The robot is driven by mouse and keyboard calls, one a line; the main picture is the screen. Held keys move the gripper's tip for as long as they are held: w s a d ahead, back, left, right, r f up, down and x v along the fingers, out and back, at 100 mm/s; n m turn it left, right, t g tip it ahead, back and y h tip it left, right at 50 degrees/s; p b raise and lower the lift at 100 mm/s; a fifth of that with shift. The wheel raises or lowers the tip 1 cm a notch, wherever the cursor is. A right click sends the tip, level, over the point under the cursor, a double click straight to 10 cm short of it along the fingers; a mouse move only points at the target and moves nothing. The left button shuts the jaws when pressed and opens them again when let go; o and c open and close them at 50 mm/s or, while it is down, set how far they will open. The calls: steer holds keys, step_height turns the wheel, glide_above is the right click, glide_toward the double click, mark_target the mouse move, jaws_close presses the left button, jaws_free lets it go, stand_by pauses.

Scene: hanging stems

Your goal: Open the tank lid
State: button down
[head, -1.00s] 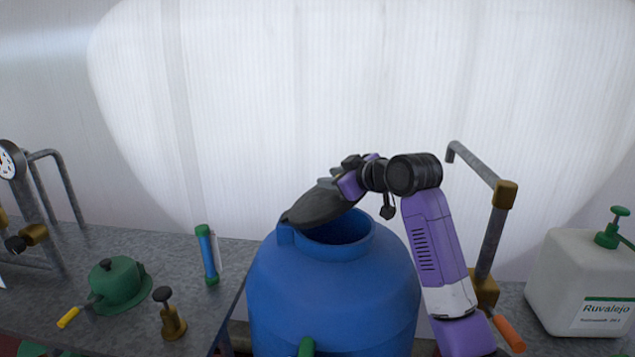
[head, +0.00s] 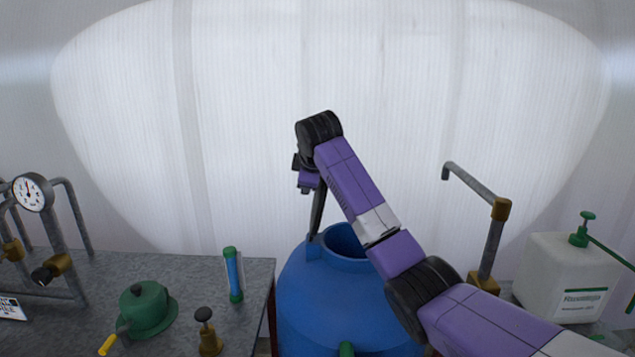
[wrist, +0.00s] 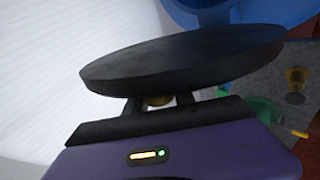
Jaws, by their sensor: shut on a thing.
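The blue tank (head: 310,300) stands at the centre of the head view, its round mouth uncovered at the top. The dark tank lid (head: 318,212) stands nearly upright, almost edge-on, at the hinge on the left of the mouth. In the wrist view the lid (wrist: 190,58) is a broad black disc right in front of my gripper (wrist: 159,102). The two dark fingers are shut on a small brass-coloured knob on the lid's face, mostly hidden by the fingers and lid. In the head view my wrist is left of the lid and the fingers cannot be made out.
A grey bench (head: 190,275) at left carries a green lidded pot (head: 146,310), a blue-green tube (head: 233,275), a brass valve (head: 208,335) and gauge piping (head: 33,193). A bent pipe (head: 490,235) and a white jug (head: 560,275) stand at right. My arm crosses over the tank.

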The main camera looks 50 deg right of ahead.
steer(key=shift+w+a+f+n+g, duration=0.1)
steer(key=shift+w+a+n+g, duration=0.25)
steer(key=shift+w+a, duration=0.3)
steer(key=shift+w, duration=0.1)
steer(key=c, duration=1.1)
jaws_free()
steer(key=shift+d, duration=0.1)
steer(key=b+v, duration=0.2)
steer(key=v, duration=0.5)
steer(key=shift+a, duration=0.35)
